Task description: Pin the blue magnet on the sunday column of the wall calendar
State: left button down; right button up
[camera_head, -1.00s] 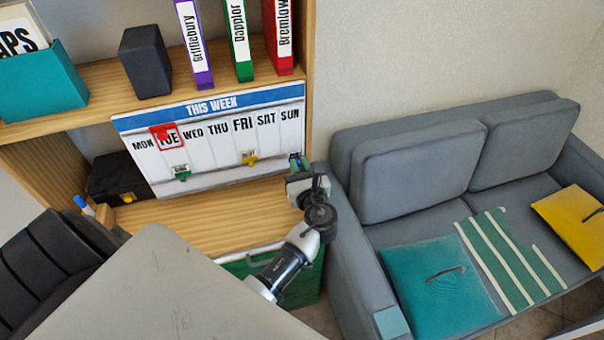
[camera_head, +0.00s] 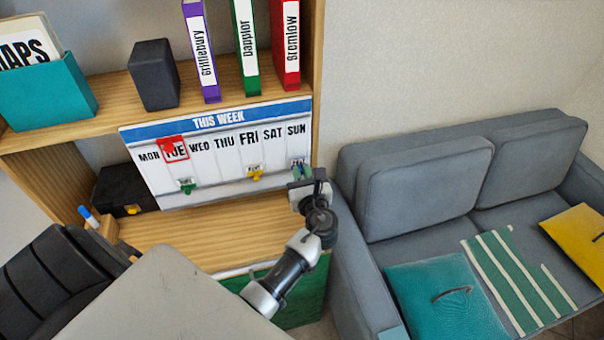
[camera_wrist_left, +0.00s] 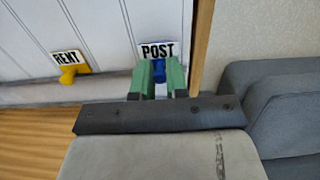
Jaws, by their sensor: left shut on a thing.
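The wall calendar (camera_head: 225,160), a white board with a blue "THIS WEEK" header and day columns, stands on the wooden shelf. My left gripper (camera_head: 302,172) is at the low end of its SUN column, at the right edge. In the left wrist view, its green fingers (camera_wrist_left: 161,78) are shut on the blue magnet (camera_wrist_left: 159,66), which carries a white "POST" card (camera_wrist_left: 158,49). The card faces me upright over the board's lower right. Whether the magnet touches the board cannot be told. My right gripper is in neither view.
A yellow magnet (camera_head: 256,175) with a "RENT" card and a green magnet (camera_head: 187,187) sit low on the calendar. A red frame (camera_head: 174,149) marks TUE. A wooden side panel (camera_wrist_left: 203,45) is close right of the gripper, with the grey sofa (camera_head: 420,180) beyond.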

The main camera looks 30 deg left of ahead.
pick_arm(q)
jog(key=shift+r, duration=0.1)
jog(key=shift+w+a, duration=0.3)
jog(key=shift+a, duration=0.05)
dwell(1.0)
jog(key=c, duration=1.1)
grip_release()
jog(key=shift+o, duration=0.2)
jog(key=b+v, duration=0.1)
jog(key=v, duration=1)
jog(key=shift+b, duration=0.4)
